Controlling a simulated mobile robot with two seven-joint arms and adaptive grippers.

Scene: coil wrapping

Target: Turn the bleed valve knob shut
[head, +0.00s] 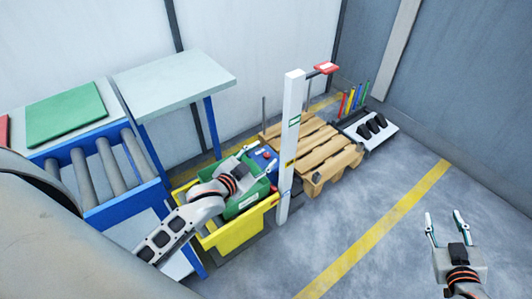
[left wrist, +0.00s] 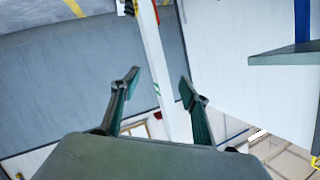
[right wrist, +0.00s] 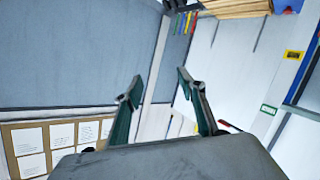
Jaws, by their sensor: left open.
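A green machine (head: 240,203) sits in a yellow tub (head: 228,238) left of the white post. A blue part (head: 259,160) with a small red spot (head: 267,155) is at its far end; I cannot tell whether this is the bleed valve knob. My left gripper (head: 262,154) is over the machine, close to the blue part in the picture; contact is unclear. In the left wrist view its fingers (left wrist: 157,80) are apart and empty, with the white post beyond. My right gripper (head: 446,214) is open and empty at the right, away from the machine; its fingers (right wrist: 158,84) also show apart.
The white post (head: 291,140) with a red-topped arm (head: 327,68) stands right of the tub. A wooden pallet (head: 315,150) and a rack with black items (head: 368,130) lie behind it. A roller conveyor (head: 95,170) and a grey table (head: 175,80) stand left. The right floor is clear.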

